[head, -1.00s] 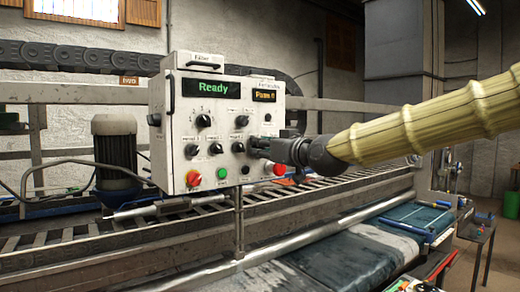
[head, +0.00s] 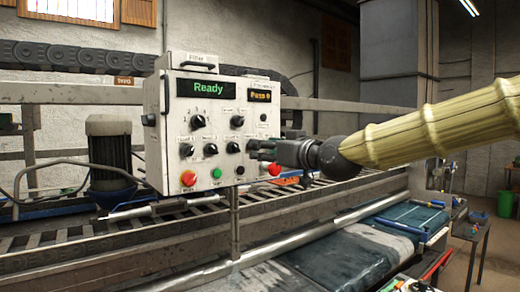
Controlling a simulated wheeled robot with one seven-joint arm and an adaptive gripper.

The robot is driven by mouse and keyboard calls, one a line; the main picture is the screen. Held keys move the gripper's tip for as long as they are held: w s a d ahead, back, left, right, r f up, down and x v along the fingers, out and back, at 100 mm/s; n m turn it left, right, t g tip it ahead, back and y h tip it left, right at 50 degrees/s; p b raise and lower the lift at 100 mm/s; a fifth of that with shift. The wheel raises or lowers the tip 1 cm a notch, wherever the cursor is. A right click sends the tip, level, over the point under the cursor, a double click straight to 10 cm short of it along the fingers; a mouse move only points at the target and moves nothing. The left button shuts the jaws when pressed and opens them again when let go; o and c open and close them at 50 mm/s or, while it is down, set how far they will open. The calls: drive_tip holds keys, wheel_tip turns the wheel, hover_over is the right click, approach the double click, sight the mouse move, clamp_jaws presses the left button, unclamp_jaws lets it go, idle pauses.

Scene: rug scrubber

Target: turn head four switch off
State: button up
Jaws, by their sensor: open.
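A white control panel box (head: 216,162) stands on a post, its green display reading "Ready" and a smaller yellow display beside it. Several black rotary switches sit on its face: an upper left knob (head: 197,122), an upper right knob (head: 237,121), and a lower row with knobs (head: 186,150), (head: 214,150) and (head: 233,148). Their labels are too small to read surely. My gripper (head: 262,150) comes in from the right, open, with its fingertips at the right end of the lower row. The fingers hide the switch there; I cannot tell whether they touch it.
A red button (head: 188,179), a green button (head: 215,174) and another red button (head: 273,169) line the panel's lower edge, the last close below my gripper. A dark rug (head: 335,262) lies in front.

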drive_tip(key=v, duration=0.8)
drive_tip(key=shift+f, duration=0.1)
drive_tip(key=w+f+m+g+h, duration=0.2)
drive_tip(key=w+f, duration=0.1)
drive_tip(key=f, duration=1.3)
drive_tip(key=s+d+f+m+g+h, duration=0.1)
drive_tip(key=s+f+m+g+h, duration=0.15)
drive_tip(key=f, duration=1.65)
drive_tip(key=s+d+f+m+g+h, duration=0.15)
drive_tip(key=s+f, duration=0.25)
drive_tip(key=f, duration=1.4)
drive_tip(key=s+d+f+g, duration=0.25)
drive_tip(key=s+f, duration=0.45)
drive_tip(key=f, duration=0.5)
drive_tip(key=s+d+f+g+h, duration=0.1)
drive_tip(key=s+d+f+g, duration=0.1)
drive_tip(key=s+f, duration=0.4)
drive_tip(key=s+d+f+m+g+h, duration=0.1)
drive_tip(key=s+d+f, duration=0.3)
drive_tip(key=s, duration=1.1)
drive_tip(key=s+d+f+g+h, duration=0.2)
drive_tip(key=s+d+f+g, duration=0.1)
drive_tip(key=s+f, duration=0.7)
drive_tip(key=shift+s+d+m+h, duration=0.2)
drive_tip(key=shift+d+m+h, duration=0.15)
drive_tip(key=shift+d, duration=0.25)
